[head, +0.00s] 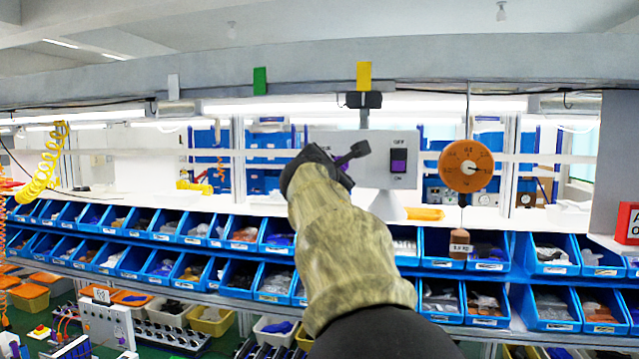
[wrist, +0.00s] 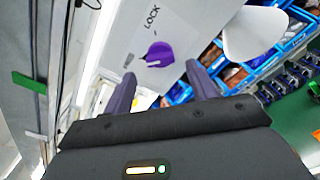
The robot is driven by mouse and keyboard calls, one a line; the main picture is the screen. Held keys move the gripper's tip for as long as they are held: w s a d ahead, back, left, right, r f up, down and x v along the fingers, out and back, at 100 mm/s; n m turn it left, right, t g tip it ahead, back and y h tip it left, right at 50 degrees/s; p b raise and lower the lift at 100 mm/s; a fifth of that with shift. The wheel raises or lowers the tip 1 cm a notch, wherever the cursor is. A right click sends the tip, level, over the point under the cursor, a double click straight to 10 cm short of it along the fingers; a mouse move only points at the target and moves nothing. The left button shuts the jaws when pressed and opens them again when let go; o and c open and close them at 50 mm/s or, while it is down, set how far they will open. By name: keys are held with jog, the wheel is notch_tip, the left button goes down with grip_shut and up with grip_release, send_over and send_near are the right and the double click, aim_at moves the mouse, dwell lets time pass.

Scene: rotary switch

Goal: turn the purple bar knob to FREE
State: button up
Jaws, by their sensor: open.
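The purple bar knob (wrist: 158,53) sits on a pale panel (wrist: 178,20) in the wrist view, with the word LOCK printed near it. A small light mark shows on the knob; I cannot read a FREE label. My gripper (wrist: 160,70) is open, its two purple-grey fingers apart, with the knob seen between and beyond their tips. I cannot tell the remaining gap, and no grip on the knob shows. In the head view my gripper (head: 352,155) is in front of the left part of the grey panel (head: 374,143) and hides most of the knob.
A purple rocker switch (head: 398,160) marked OFF and ON is on the panel's right. An orange round dial (head: 466,166) hangs further right. Rows of blue bins (head: 170,225) stand below, with a brown weight (head: 460,243) among them. A white cone-shaped part (head: 388,206) is under the panel.

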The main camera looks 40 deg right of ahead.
jog(key=b+v, duration=0.5)
jog(key=v, duration=0.9)
jog(key=w+a+f+m+g+y, duration=0.1)
jog(key=w+a+f+m+y, duration=0.15)
jog(key=f, duration=0.75)
jog(key=w+a+f+m+g+y, duration=0.1)
jog(key=w+a+f+y, duration=0.2)
jog(key=f, duration=0.8)
jog(key=w+a+f+m+g+y, duration=0.1)
jog(key=a+f+m+y, duration=0.2)
jog(key=f, duration=0.7)
jog(key=s+a+f+m+g+y, duration=0.1)
jog(key=s+a+f+m+g, duration=0.1)
jog(key=f, duration=0.7)
jog(key=s+a+f+m+g+y, duration=0.2)
jog(key=s+a+f+m, duration=0.3)
jog(key=s+f, duration=0.3)
jog(key=s+a+f+m+g+y, duration=0.2)
jog(key=s+a+f+m, duration=0.2)
jog(key=f, duration=0.5)
jog(key=shift+s+a+f+b, duration=0.3)
jog(key=shift+s+f+b, duration=0.1)
jog(key=shift+s, duration=0.2)
